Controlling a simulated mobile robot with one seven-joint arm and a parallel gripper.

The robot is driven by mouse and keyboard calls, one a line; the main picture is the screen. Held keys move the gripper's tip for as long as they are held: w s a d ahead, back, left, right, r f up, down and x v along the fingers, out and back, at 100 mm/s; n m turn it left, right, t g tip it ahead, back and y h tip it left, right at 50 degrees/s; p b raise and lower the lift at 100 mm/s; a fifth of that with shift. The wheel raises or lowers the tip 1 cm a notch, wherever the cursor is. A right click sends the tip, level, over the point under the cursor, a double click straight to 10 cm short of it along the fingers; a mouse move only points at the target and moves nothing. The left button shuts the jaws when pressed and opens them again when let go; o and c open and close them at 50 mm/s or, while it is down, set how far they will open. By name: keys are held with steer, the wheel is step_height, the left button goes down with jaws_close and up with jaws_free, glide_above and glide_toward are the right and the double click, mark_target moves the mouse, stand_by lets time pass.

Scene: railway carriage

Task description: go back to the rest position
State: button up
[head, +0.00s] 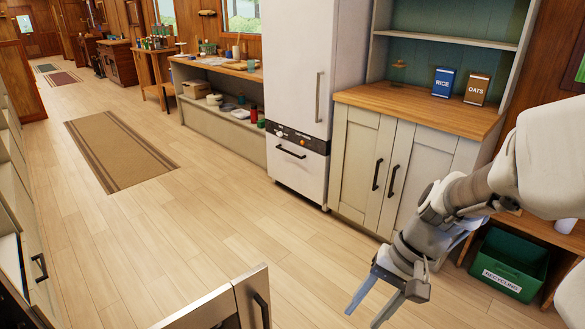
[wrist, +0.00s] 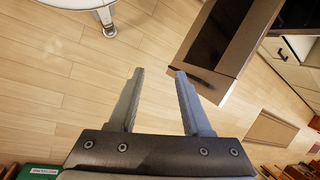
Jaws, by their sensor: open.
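My gripper (head: 374,299) hangs at the end of my arm in the lower right of the head view, pointing down over the wood floor. Its two fingers are apart with nothing between them. In the wrist view the open fingers (wrist: 158,75) show bare floor planks between them. A steel-edged open door (wrist: 222,50) is just beyond the right finger in the wrist view; I cannot tell if they are at the same height.
The same door (head: 228,305) juts up at the bottom of the head view. A green recycling bin (head: 508,265) stands right of my arm. Blue rice (head: 443,82) and brown oats (head: 477,89) boxes stand on the cabinet counter (head: 420,108). Floor around the striped rug (head: 118,150) is clear.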

steer(key=s+r+n+t+h+p, duration=0.2)
steer(key=r+p, duration=0.5)
steer(key=r, duration=0.6)
steer(key=s+d+r+n+t+h+p, duration=0.1)
steer(key=s+r+n+t+h+p, duration=0.1)
steer(key=r+p, duration=0.5)
step_height(320, 180, up, 7)
steer(key=shift+s+f+t+h, duration=0.25)
steer(key=shift+s+t, duration=0.55)
steer(key=shift+t, duration=0.4)
steer(key=shift+a+n, duration=0.15)
steer(key=shift+n, duration=0.15)
